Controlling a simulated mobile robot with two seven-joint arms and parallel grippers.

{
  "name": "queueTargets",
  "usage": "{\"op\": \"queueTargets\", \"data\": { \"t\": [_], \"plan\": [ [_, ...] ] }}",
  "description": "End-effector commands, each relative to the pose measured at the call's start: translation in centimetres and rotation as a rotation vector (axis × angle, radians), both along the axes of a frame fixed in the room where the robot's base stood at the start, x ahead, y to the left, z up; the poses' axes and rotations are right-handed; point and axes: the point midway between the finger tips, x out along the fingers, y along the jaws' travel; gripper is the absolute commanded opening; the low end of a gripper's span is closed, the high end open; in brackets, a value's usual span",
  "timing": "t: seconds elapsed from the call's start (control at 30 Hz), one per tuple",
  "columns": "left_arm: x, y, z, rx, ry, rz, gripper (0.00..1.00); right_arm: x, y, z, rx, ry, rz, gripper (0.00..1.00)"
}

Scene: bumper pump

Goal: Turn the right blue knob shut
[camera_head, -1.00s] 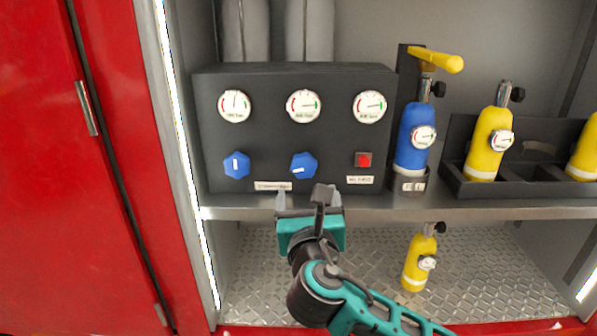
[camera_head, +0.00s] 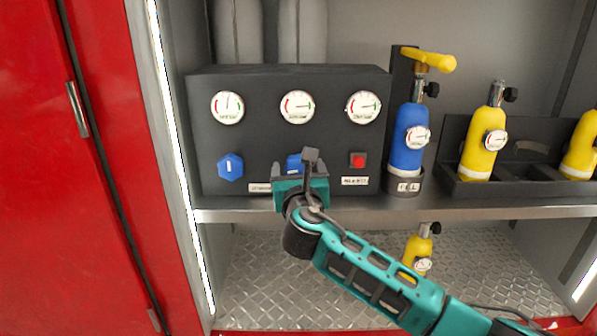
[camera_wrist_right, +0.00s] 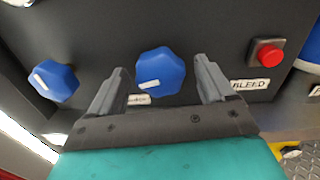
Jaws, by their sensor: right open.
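The right blue knob (camera_head: 293,163) is on the front of a black panel, partly hidden behind my right gripper (camera_head: 301,172) in the head view. In the right wrist view the knob (camera_wrist_right: 161,72) shows whole, with its white mark lying nearly level. My right gripper (camera_wrist_right: 158,88) is open, with one finger on either side of the knob; I cannot tell whether they touch it. The left blue knob (camera_head: 230,167) has an upright white mark in the head view and also shows in the wrist view (camera_wrist_right: 54,81). My left gripper is not in view.
A red button (camera_head: 358,160) sits right of the knobs. Three gauges (camera_head: 297,107) are above them. A blue bottle (camera_head: 408,140) and yellow bottles (camera_head: 484,143) stand to the right. The metal shelf edge (camera_head: 470,211) runs below the panel.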

Motion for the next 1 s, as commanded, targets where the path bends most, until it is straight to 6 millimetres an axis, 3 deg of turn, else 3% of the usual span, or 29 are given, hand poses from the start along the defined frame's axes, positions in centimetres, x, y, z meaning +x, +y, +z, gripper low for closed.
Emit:
{"op": "queueTargets", "data": {
  "t": [0.1,0.67,1.0],
  "plan": [
    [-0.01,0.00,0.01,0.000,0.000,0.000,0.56,-0.02,0.02,0.02,0.000,0.000,0.000,0.80],
    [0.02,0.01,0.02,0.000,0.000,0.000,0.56,-0.05,0.03,-0.01,0.000,0.000,0.001,0.26],
    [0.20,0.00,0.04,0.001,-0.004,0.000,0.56,-0.06,0.02,-0.09,0.051,0.001,0.001,0.26]
  ]
}}
